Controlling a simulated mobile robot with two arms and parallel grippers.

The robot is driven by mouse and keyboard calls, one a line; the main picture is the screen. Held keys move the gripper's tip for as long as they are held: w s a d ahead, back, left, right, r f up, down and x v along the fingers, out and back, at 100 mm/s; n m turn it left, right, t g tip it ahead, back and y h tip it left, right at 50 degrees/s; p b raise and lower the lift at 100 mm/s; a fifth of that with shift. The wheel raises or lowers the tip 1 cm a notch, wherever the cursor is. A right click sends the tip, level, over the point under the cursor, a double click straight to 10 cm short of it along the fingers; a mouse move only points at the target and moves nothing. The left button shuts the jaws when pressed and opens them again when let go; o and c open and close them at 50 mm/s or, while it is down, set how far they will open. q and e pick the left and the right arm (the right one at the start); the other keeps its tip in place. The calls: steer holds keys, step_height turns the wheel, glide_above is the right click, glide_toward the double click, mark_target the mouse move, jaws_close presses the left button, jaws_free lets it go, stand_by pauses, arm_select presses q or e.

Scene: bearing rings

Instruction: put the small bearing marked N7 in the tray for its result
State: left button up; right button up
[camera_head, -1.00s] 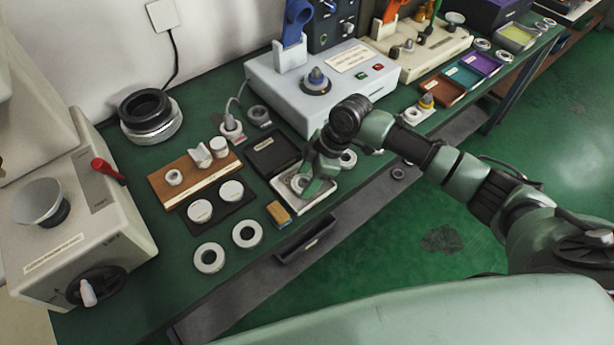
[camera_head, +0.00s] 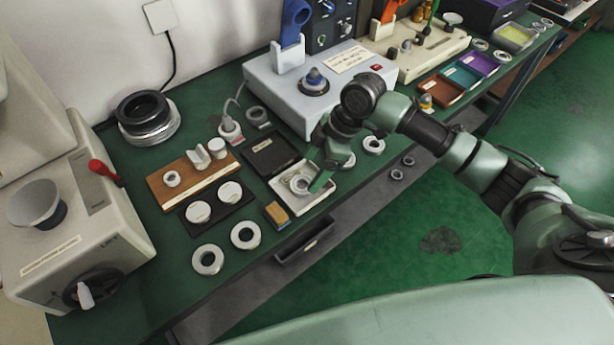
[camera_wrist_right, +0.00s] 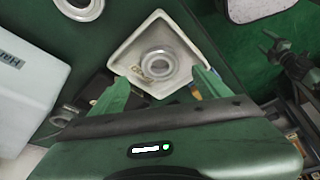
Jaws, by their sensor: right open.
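A small metal bearing ring (camera_head: 299,184) lies in a square white tray (camera_head: 322,201) at the front of the bench. In the right wrist view the bearing (camera_wrist_right: 158,64) sits inside the white tray (camera_wrist_right: 197,48), with a small yellowish marking or tag beside it that I cannot read. My right gripper (camera_head: 318,181) is open and low over the tray. In the wrist view its fingers (camera_wrist_right: 160,92) are spread on either side of the bearing, with nothing held. I cannot read N7 on any ring. My left gripper is out of view.
Brown (camera_head: 441,91), teal (camera_head: 462,77) and purple (camera_head: 483,65) trays stand far right, with a yellowish one (camera_head: 515,38) beyond. A pale blue device (camera_head: 277,88) stands behind my gripper. Two large rings (camera_head: 208,259) lie front left. A black tray (camera_head: 271,153) adjoins the white tray.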

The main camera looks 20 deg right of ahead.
steer(key=v, duration=0.6)
steer(key=shift+d+r, duration=0.2)
steer(key=shift+r, duration=0.2)
steer(key=shift+s+f, duration=0.1)
steer(key=shift+s, duration=0.05)
